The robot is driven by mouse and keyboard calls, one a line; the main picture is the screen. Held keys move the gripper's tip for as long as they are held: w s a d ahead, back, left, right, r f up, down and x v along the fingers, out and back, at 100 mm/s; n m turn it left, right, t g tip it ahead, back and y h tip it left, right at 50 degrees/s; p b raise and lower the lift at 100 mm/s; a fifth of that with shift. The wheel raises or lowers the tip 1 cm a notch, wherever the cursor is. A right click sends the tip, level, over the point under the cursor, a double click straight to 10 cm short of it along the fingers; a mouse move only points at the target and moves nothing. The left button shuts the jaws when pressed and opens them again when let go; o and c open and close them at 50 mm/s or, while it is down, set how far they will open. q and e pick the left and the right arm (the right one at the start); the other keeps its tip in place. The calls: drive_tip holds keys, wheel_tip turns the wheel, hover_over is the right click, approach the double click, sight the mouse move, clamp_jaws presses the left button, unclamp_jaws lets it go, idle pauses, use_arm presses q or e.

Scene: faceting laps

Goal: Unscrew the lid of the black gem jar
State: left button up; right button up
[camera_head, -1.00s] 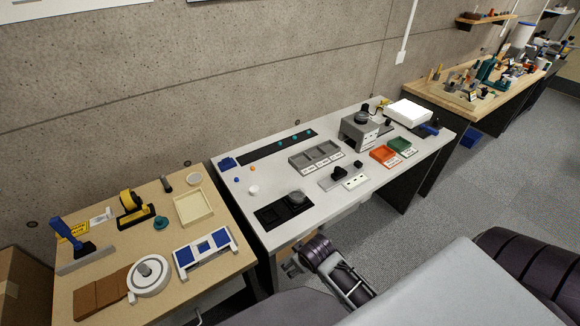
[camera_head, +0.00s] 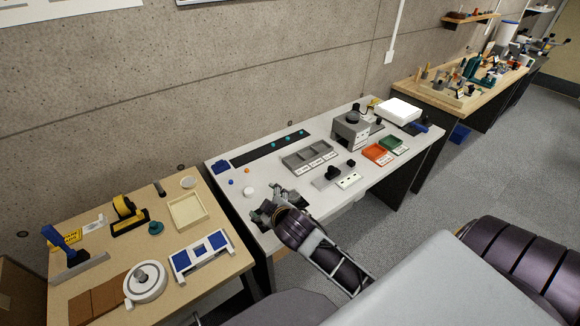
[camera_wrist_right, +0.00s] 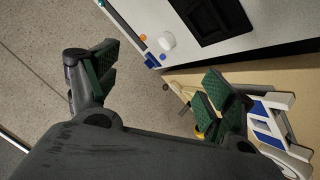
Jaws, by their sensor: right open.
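I cannot single out a black gem jar for certain. Small black knob-like pieces (camera_head: 334,172) stand on a grey plate near the middle of the white table. A black tray with square recesses (camera_wrist_right: 207,22) lies on that table; in the head view my right gripper (camera_head: 270,207) is over it and hides most of it, including where a dark grey round piece stood. In the right wrist view my right gripper (camera_wrist_right: 158,92) has its two green-padded fingers wide apart, with nothing between them. My left gripper is in neither view.
A white round piece (camera_head: 249,191) and small blue and orange pieces lie left of my right gripper on the white table (camera_head: 225,181). A grey divided tray (camera_head: 309,156) lies behind. A tan table with a blue-and-white rack (camera_head: 201,253) adjoins at left.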

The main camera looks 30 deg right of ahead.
drive_tip(key=w+a+r+n+t+y, duration=0.35)
drive_tip(key=a+r+n, duration=0.2)
drive_tip(key=r, duration=0.35)
drive_tip(key=w+a+r+n+t+y, duration=0.35)
drive_tip(key=w+r+n, duration=0.2)
drive_tip(key=r, duration=0.25)
drive_tip(key=s+a+r+n+g+y, duration=0.25)
drive_tip(key=a+n+g+y, duration=0.3)
drive_tip(key=n, duration=0.55)
drive_tip(key=s+a+r+n+g+y, duration=0.1)
drive_tip(key=s+a+n+g+y, duration=0.35)
drive_tip(key=n, duration=0.75)
drive_tip(key=w+d+f+n+g+h, duration=0.1)
drive_tip(key=d+f+n+g+h, duration=0.25)
drive_tip(key=f+n, duration=0.2)
drive_tip(key=d+f+n+g+h, duration=0.2)
drive_tip(key=f+n+g, duration=0.25)
drive_tip(key=f, duration=0.25)
drive_tip(key=w+d+f+n+h, duration=0.1)
drive_tip(key=d+h, duration=0.9)
drive_tip(key=d, duration=1.5)
drive_tip(key=shift+w+f+n, duration=0.3)
drive_tip(key=shift+w+f, duration=0.2)
drive_tip(key=shift+w, duration=0.15)
